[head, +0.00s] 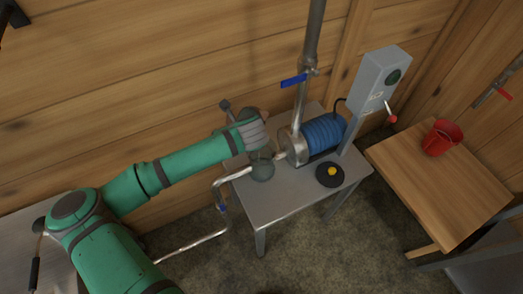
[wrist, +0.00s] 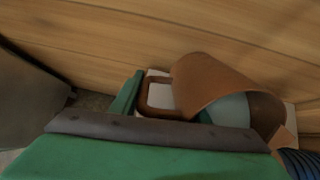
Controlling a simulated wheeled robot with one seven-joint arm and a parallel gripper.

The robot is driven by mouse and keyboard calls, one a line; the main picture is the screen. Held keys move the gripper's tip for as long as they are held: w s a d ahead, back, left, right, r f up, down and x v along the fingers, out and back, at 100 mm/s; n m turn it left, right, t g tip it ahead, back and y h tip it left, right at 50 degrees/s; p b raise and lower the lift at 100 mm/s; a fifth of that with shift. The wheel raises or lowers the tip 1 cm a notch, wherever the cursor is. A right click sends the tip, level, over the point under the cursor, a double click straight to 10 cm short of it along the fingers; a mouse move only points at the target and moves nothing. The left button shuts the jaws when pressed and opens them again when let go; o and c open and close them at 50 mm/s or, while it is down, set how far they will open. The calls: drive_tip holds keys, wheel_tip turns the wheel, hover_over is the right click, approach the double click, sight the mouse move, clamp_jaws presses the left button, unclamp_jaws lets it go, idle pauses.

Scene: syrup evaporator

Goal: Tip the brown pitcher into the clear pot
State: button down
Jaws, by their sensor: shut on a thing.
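The brown pitcher (wrist: 208,82) shows in the wrist view, tilted over on its side with its mouth toward the lower right. My gripper (wrist: 163,97) is shut on the pitcher's handle, which sits between the green fingers. In the head view my gripper (head: 252,130) is over the back left of the grey table and hides most of the pitcher. The clear pot (head: 262,170) stands on that table just below my gripper. A pale blue-grey round shape shows at the pitcher's mouth in the wrist view; I cannot tell whether it is the pot. No pouring stream is visible.
A bent metal pipe (head: 222,190) runs left of the pot. A red mug (head: 440,138) stands on a wooden table (head: 425,185).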

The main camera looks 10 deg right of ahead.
drive_tip(key=shift+w+r+t+y+p, duration=0.1)
drive_tip(key=shift+t+y+p, duration=0.25)
drive_tip(key=shift+t, duration=0.65)
idle(0.6)
drive_tip(key=shift+r+t+y, duration=0.25)
drive_tip(key=shift+r+t, duration=0.05)
drive_tip(key=shift+a+r+t, duration=0.2)
drive_tip(key=shift+t, duration=0.1)
drive_tip(key=shift+d+r, duration=0.2)
drive_tip(key=shift+d, duration=0.05)
idle(0.5)
drive_tip(key=shift+a+t+y+p, duration=0.2)
drive_tip(key=shift+t+y+p, duration=0.2)
drive_tip(key=shift+t, duration=0.2)
drive_tip(key=shift+d+t, duration=0.2)
drive_tip(key=shift+t, duration=0.1)
idle(0.5)
drive_tip(key=shift+s+r+t+y, duration=0.2)
drive_tip(key=shift+s+t+y, duration=0.1)
drive_tip(key=shift+t, duration=0.1)
drive_tip(key=shift+s+d+r+p, duration=0.2)
drive_tip(key=shift+s+r+p, duration=0.1)
drive_tip(key=shift+p, duration=0.15)
idle(1.0)
